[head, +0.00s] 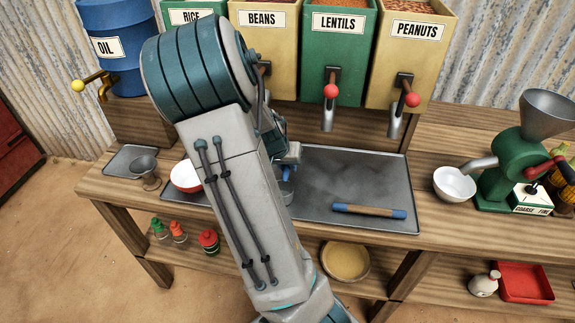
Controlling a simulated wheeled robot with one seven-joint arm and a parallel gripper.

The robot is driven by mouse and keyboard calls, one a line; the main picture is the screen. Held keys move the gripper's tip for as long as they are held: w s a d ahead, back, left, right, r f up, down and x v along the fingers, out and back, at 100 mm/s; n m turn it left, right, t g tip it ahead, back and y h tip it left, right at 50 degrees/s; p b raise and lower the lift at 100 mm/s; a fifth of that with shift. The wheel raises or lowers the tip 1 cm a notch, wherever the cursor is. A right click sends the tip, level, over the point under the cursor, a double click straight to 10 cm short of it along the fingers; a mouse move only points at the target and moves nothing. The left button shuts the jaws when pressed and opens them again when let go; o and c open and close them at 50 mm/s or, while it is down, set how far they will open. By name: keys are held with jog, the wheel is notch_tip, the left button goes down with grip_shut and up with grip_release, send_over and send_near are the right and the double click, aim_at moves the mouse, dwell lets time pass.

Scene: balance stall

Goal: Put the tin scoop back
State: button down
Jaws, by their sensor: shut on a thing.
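My gripper (288,172) is over the metal tray (330,170) on the counter, mostly hidden behind my own arm. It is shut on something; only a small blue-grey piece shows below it. This looks like part of the tin scoop (287,189), but its shape is hidden. No other scoop shows on the counter. Whether the held piece touches the tray cannot be told.
A blue-ended wooden stick (368,210) lies on the tray. A red-and-white bowl (186,178) and metal funnel-shaped cup (145,172) stand left. Dispensers line the back, including lentils (337,55). A white bowl (454,185) and green grinder (506,165) stand right.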

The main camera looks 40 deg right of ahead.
jog(key=shift+f, duration=0.2)
jog(key=c, duration=1.3)
grip_release()
jog(key=shift+r, duration=0.1)
